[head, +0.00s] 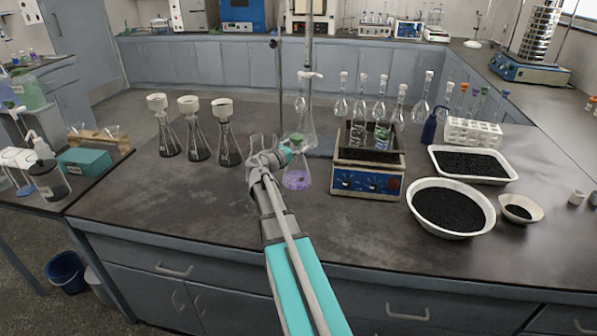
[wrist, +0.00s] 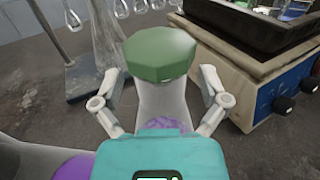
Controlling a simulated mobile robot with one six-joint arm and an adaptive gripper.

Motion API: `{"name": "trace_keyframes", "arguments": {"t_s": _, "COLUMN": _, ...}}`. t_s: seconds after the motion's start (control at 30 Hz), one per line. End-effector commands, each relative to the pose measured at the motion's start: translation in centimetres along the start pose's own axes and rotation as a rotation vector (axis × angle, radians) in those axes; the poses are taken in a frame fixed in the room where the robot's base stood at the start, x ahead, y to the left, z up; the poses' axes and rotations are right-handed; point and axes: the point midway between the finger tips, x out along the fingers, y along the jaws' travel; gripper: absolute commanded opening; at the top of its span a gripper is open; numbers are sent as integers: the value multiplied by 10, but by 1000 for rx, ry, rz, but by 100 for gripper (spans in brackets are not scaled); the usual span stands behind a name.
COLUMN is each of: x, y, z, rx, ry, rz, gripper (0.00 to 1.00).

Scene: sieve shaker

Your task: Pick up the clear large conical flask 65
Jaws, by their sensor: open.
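A clear conical flask with purple liquid and a green stopper (head: 297,178) stands on the bench just left of the hotplate. In the wrist view its green stopper (wrist: 160,55) is large and close, with the neck below it. My gripper (wrist: 161,90) is open, with one finger on each side of the neck; I cannot tell whether either touches. In the head view my gripper (head: 278,153) is beside the flask's upper part. No number 65 is readable on either flask.
The hotplate (head: 366,178) with a dark tray of glassware stands close on the right. Several flasks hang behind it. Three conical flasks with white funnels (head: 228,148) stand to the left. A white bowl of black grains (head: 450,207) is at right. The front left bench is clear.

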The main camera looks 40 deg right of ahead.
Motion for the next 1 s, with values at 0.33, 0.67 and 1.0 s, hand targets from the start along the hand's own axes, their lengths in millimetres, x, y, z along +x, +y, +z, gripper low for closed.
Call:
{"name": "trace_keyframes", "arguments": {"t_s": 0.33, "x": 0, "y": 0, "z": 0, "rx": 0, "ry": 0, "rz": 0, "gripper": 94}}
{"name": "trace_keyframes", "arguments": {"t_s": 0.67, "x": 0, "y": 0, "z": 0, "rx": 0, "ry": 0, "rz": 0, "gripper": 36}}
{"name": "trace_keyframes", "arguments": {"t_s": 1.0, "x": 0, "y": 0, "z": 0, "rx": -1, "ry": -1, "rz": 0, "gripper": 0}}
